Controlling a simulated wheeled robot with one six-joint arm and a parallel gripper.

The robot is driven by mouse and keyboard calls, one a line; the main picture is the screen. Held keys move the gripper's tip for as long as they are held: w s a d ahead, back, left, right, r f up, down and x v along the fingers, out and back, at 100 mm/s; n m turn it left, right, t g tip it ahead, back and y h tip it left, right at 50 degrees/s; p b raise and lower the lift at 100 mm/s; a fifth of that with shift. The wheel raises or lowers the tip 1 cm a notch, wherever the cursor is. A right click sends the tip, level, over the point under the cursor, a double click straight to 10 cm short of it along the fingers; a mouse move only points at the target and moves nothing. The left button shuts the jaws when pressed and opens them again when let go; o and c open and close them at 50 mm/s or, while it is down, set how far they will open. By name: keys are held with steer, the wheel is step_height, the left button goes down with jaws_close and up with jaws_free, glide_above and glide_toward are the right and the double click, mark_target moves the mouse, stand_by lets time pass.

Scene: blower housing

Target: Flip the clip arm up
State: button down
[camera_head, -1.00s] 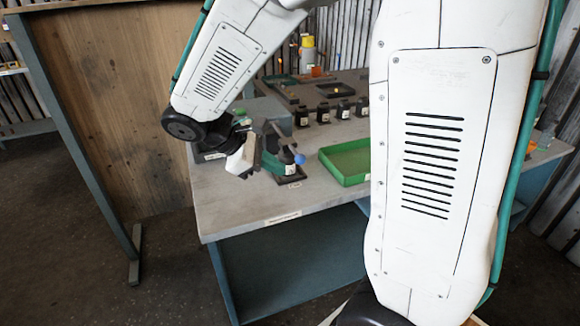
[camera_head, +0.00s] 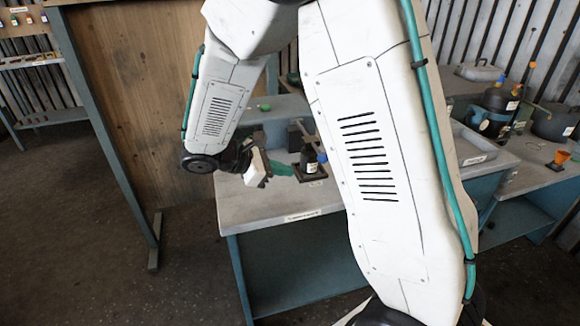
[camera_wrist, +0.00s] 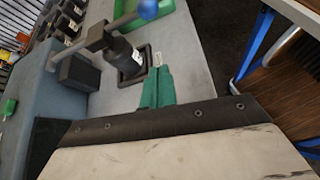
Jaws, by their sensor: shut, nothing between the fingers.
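The clip fixture stands on the grey bench. Its dark clip arm (camera_wrist: 112,29) ends in a blue ball knob (camera_wrist: 148,9) and passes close over a black part (camera_wrist: 124,55) on a dark base plate (camera_wrist: 134,73). In the head view the blue knob (camera_head: 322,157) shows beside the black part (camera_head: 309,158), partly against my arm. The exact angle of the clip arm is hard to tell. My gripper (camera_wrist: 158,72), with green fingers, is shut and empty. In the head view my gripper (camera_head: 291,169) is just left of the black part, low over the bench, apart from the knob.
A grey block (camera_wrist: 50,85) stands beside the fixture. A green tray (camera_wrist: 170,10) lies beyond the knob. My arm hides much of the bench in the head view. Open bench top (camera_head: 262,205) lies in front of the fixture.

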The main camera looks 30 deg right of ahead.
steer(key=x, duration=0.7)
steer(key=shift+s+d+f, duration=0.15)
steer(key=shift+d, duration=0.1)
steer(key=shift+d+r, duration=0.2)
steer(key=shift+d, duration=0.1)
steer(key=shift+s+d+r, duration=0.1)
steer(key=shift+s+r, duration=0.1)
steer(key=shift+r, duration=0.65)
steer(key=shift+s+d+r, duration=0.1)
steer(key=shift+s+r, duration=0.15)
steer(key=shift+r, duration=0.55)
